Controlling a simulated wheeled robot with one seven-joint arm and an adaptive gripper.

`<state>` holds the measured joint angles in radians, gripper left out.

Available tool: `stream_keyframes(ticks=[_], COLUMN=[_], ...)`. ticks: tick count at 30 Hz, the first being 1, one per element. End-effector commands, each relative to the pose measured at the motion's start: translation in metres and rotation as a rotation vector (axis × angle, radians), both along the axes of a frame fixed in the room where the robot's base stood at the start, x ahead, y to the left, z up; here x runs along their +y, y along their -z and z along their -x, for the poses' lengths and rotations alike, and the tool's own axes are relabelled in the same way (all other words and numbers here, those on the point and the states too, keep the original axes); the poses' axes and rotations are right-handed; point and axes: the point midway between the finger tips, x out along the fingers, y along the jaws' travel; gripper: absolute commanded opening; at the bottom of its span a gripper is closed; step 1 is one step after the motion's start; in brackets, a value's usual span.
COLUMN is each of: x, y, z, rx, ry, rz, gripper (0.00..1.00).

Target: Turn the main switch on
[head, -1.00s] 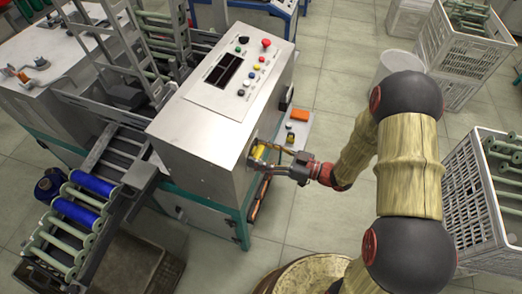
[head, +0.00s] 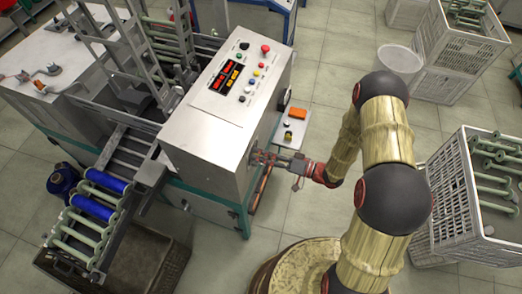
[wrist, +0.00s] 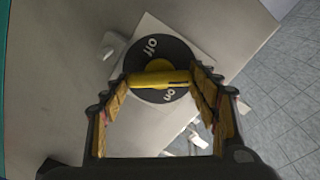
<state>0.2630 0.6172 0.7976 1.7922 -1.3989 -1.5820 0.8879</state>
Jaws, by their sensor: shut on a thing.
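The main switch is a black round dial (wrist: 168,54) with a yellow handle (wrist: 158,78) on a pale plate, seen in the wrist view. The dial reads "off" at the top and "on" at the lower right. The handle lies nearly level in the picture, between my two finger pads. My gripper (head: 263,158) is shut on the handle at the side of the grey machine cabinet (head: 205,140). In the head view my fingers hide the switch. The display (head: 228,77) on the cabinet top is lit with red and amber digits.
Buttons and a red knob (head: 265,48) sit on the panel. A small shelf with an orange box (head: 297,113) is beside the cabinet. White crates of bobbins (head: 452,200) stand at the right. Floor is open between.

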Motion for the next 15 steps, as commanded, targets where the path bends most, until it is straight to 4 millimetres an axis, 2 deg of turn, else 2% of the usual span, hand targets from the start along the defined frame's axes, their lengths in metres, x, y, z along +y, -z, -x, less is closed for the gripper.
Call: stream_keyframes(ticks=[15], x=[-0.0006], y=[0.0007], z=[-0.0010], rx=[0.096], ry=[0.001], rz=[-0.044], gripper=[0.35])
